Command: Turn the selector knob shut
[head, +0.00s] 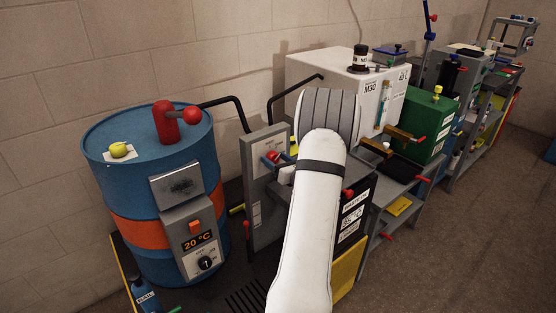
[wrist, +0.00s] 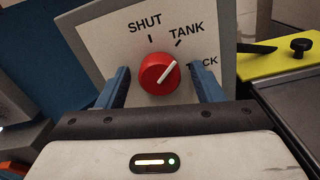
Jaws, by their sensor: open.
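The selector knob (wrist: 159,73) is round and red with a white pointer line, on a pale panel (wrist: 105,40). Its pointer aims up and right, toward the TANK mark. The SHUT mark is above the knob, slightly left. A third label at the right is partly hidden by a finger and ends in "CK". My gripper (wrist: 159,70) is open, with one blue finger on each side of the knob and visible gaps between. In the head view, the red knob (head: 270,157) shows on the grey upright panel (head: 264,205), left of my white arm, which hides part of the area.
A blue drum (head: 125,200) with an orange band and a control box stands left of the panel. A white tank marked M30 (head: 345,80) and a green box (head: 425,125) stand to the right. Black hoses (head: 240,110) run above the panel. Open floor lies right.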

